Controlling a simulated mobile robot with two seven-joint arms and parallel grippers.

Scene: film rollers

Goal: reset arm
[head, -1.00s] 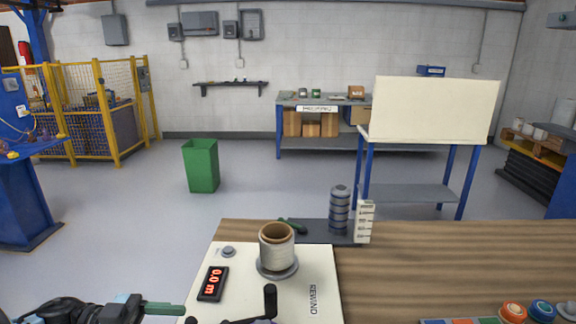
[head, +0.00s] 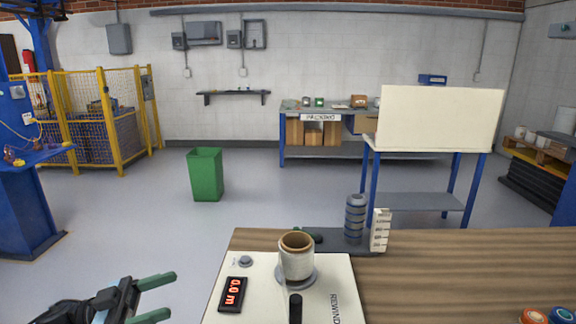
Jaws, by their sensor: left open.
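My left gripper (head: 160,296) is at the lower left of the head view, left of the table's edge. Its two green-tipped fingers are apart and nothing is between them. The white rewind machine (head: 264,267) lies to its right on the table, with a film roll (head: 297,258) standing upright on its round plate. The machine's red display (head: 233,294) reads 0.0 m. A black crank knob (head: 295,306) stands at its front. My right gripper is not in view.
The wooden table (head: 460,270) is mostly clear right of the machine. A stack of grey discs (head: 355,218) and a white marked scale (head: 380,230) stand at its back edge. Orange and blue round pieces (head: 533,316) sit at lower right. A green bin (head: 205,174) stands on the floor.

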